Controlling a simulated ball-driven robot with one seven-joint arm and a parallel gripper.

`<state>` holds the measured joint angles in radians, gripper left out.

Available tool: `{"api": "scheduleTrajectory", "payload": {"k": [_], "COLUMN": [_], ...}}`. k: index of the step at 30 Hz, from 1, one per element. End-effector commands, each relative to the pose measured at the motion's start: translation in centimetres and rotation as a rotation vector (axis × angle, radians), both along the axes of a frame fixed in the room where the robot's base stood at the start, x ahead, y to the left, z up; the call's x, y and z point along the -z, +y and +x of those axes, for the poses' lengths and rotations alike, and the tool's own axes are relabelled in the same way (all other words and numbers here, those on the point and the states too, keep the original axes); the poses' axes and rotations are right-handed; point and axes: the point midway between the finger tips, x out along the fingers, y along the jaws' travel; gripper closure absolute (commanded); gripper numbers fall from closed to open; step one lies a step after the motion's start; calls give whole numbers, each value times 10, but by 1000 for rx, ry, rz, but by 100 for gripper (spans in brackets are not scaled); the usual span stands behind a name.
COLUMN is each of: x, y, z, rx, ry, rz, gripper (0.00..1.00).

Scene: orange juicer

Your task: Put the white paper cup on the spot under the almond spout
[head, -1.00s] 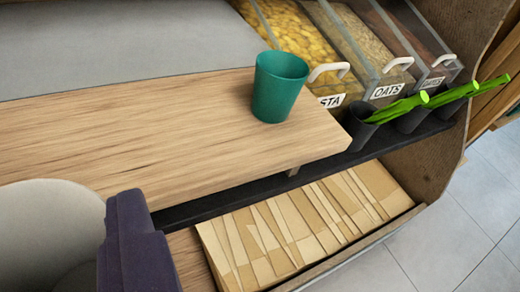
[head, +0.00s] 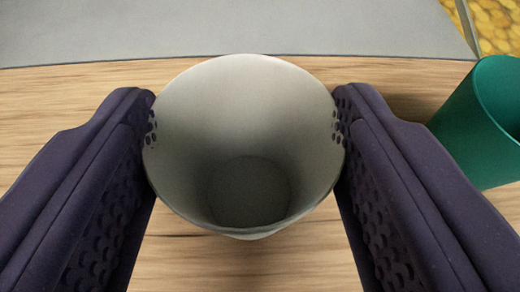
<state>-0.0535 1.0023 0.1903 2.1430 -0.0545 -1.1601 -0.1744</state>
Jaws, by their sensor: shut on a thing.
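The white paper cup (head: 245,95) is in the middle of the head view, its open mouth toward the camera and its inside empty. My gripper (head: 245,125) has one dark purple finger on each side of the cup, both touching its wall near the rim. It is shut on the cup. The cup is over the wooden board; whether its base touches the wood is hidden. The almond spout and the spot under it are not in view.
A green cup (head: 478,125) stands on the wooden board (head: 85,85) close to my right finger. A grey flat surface (head: 230,28) lies behind the board. Part of a clear bin of yellow pasta (head: 495,22) shows at the top right.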

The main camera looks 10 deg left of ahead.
Motion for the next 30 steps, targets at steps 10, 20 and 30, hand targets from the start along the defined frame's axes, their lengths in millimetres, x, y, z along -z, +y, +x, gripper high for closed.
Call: {"api": "scheduleTrajectory", "payload": {"k": [10,20,30], "x": [12,14,4], "y": [0,0,-4], "z": [0,-1,-15], "rx": [0,0,0], "ry": [-1,0,2], "rz": [0,0,-1], "gripper": [71,14,14]}}
